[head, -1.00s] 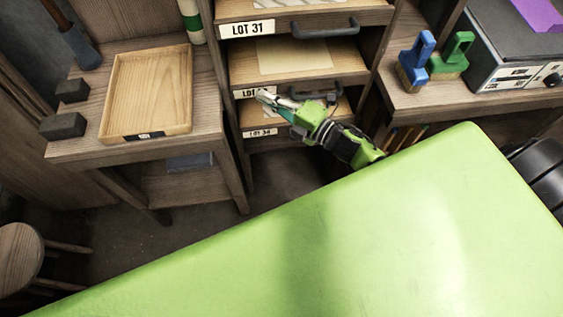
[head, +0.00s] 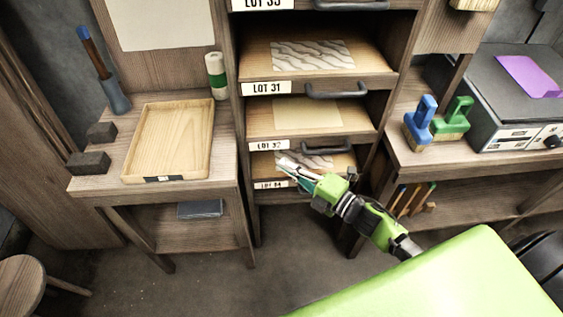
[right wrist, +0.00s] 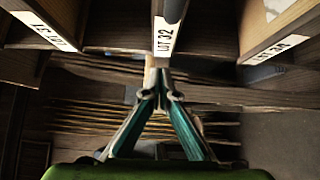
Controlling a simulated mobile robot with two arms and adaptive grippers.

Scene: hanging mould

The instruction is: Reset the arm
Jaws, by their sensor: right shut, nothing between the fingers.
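My right gripper (head: 288,168) is shut and empty in the head view, in front of the lower drawers of the wooden drawer rack. Its green arm comes up from the lower right. In the right wrist view the fingers (right wrist: 160,92) meet at their tips, below the LOT 32 label (right wrist: 164,36). From these views I cannot tell whether the fingertips touch the rack. My left gripper is not in view.
The drawer rack (head: 232,130) has LOT 31 (head: 266,88) and other labelled drawers with dark handles. A wooden tray (head: 127,150) lies on the left bench. A blue brush (head: 424,110) and a green brush (head: 458,112) stand on the right bench. Open floor (head: 215,285) lies below.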

